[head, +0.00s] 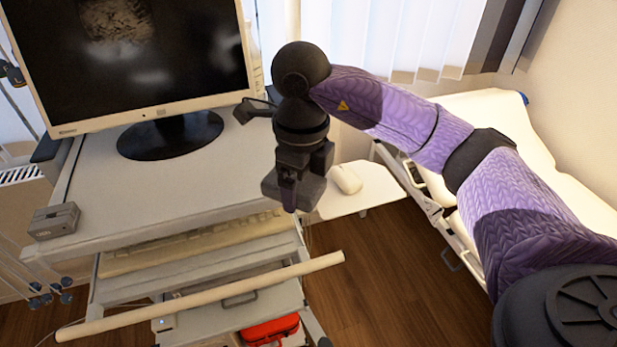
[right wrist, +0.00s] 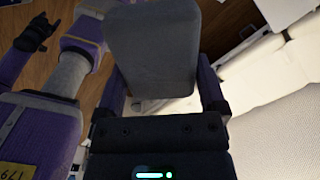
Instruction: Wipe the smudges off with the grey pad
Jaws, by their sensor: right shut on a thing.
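My right gripper (head: 288,182) is shut on the grey pad (head: 311,194) and holds it in the air, pointing down, right of the monitor. In the right wrist view the pad (right wrist: 150,50) is a rounded dark grey block between the two fingers. The monitor (head: 198,112) stands on the cart at the left. Its dark screen has pale blurry patches (head: 150,77) and a brown speckled patch (head: 117,20); I cannot tell which are smudges. The pad is apart from the screen. My left gripper (right wrist: 36,35) is small and dark in the right wrist view, its jaws unclear.
The cart top (head: 95,190) is pale, with a small grey box (head: 54,220) at its left. A pale bar (head: 200,297) crosses in front. A white mouse (head: 345,179) lies on a side shelf right of my right gripper. A bed (head: 490,115) stands at the right.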

